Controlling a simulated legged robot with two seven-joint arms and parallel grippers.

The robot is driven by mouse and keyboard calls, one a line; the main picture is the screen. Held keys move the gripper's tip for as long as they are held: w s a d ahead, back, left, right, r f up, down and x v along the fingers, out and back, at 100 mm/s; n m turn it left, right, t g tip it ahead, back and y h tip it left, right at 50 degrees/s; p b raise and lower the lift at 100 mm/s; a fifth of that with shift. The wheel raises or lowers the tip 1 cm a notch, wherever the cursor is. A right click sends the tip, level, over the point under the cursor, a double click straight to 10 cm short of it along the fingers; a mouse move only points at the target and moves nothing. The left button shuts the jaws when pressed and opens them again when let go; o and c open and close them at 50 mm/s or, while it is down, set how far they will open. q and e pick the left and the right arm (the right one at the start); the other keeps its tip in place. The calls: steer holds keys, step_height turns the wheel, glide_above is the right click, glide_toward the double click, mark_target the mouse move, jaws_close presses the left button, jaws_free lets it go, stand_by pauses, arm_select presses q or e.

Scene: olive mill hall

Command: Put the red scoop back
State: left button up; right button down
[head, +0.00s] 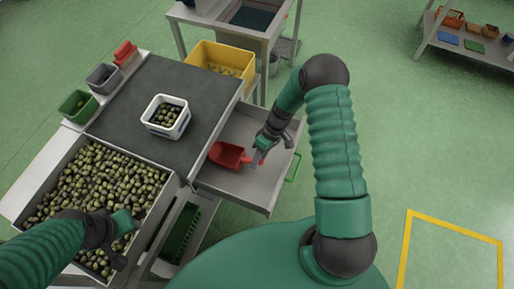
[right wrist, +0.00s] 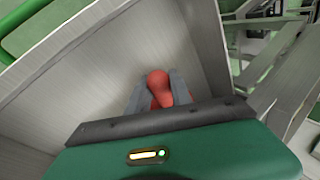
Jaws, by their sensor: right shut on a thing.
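The red scoop (head: 229,154) lies in the open grey drawer (head: 265,190), towards its left side in the head view. My right gripper (head: 258,158) is over the drawer and shut on the scoop's handle. In the right wrist view the red handle (right wrist: 158,88) shows between the two fingers of my right gripper (right wrist: 158,95); the scoop's bowl is hidden there. My left gripper (head: 122,240) is over the bin of olives (head: 165,190) at the lower left; its fingers are too small and dark to tell whether they are open.
A white tub of olives (head: 150,125) stands on the dark worktop (head: 125,95). Small green, grey and red bins line its left edge. A yellow crate (head: 238,52) stands behind the drawer. Open green floor lies to the right.

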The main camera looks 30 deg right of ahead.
steer(key=shift+w+d+f, duration=0.25)
steer(key=shift+w+d, duration=0.15)
steer(key=shift+w, duration=0.45)
steer(key=shift+w+d+f, duration=0.25)
steer(key=shift+w+d, duration=0.2)
steer(key=shift+w, duration=0.35)
steer(key=shift+w+d+f, duration=0.25)
steer(key=shift+w+d, duration=0.15)
steer(key=shift+w, duration=0.45)
steer(key=c, duration=1.1)
jaws_free()
steer(key=shift+r, duration=0.1)
steer(key=shift+c, duration=0.2)
